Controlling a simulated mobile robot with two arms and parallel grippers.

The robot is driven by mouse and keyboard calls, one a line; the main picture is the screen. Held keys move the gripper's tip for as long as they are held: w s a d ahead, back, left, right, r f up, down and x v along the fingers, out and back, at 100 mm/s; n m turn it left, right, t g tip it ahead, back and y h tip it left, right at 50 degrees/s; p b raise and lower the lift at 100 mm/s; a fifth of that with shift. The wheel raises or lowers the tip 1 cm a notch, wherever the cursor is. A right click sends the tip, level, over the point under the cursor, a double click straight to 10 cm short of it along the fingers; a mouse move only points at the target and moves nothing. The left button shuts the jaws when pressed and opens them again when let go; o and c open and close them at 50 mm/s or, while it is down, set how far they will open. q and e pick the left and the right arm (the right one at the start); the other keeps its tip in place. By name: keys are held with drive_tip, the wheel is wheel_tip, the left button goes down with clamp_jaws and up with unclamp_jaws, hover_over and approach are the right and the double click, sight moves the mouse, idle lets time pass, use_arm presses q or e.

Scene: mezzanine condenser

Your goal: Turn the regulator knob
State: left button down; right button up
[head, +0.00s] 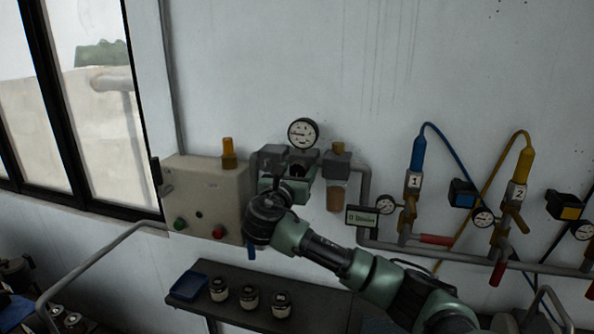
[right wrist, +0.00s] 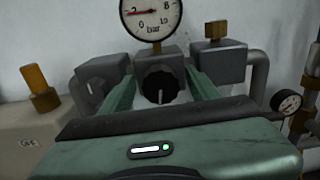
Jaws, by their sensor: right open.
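The regulator knob (right wrist: 160,84) is black and round with a pale mark at its lower edge. It sits on the front of the grey regulator body under a round pressure gauge (right wrist: 151,14). My right gripper (right wrist: 160,78) is open, with one green finger on each side of the knob. I cannot tell whether the fingers touch it. In the head view my right gripper (head: 291,183) is in front of the regulator, and the knob is mostly hidden there. The gauge also shows in the head view (head: 302,133); its needle points left. My left gripper is not in view.
A beige control box (head: 205,190) with green and red buttons is to the left. A grey pipe (head: 367,205), a small display (head: 361,217) and valves with blue and yellow hoses are to the right. A dark shelf (head: 237,285) with several small jars is below.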

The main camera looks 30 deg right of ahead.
clamp_jaws()
drive_tip(key=shift+m, duration=0.3)
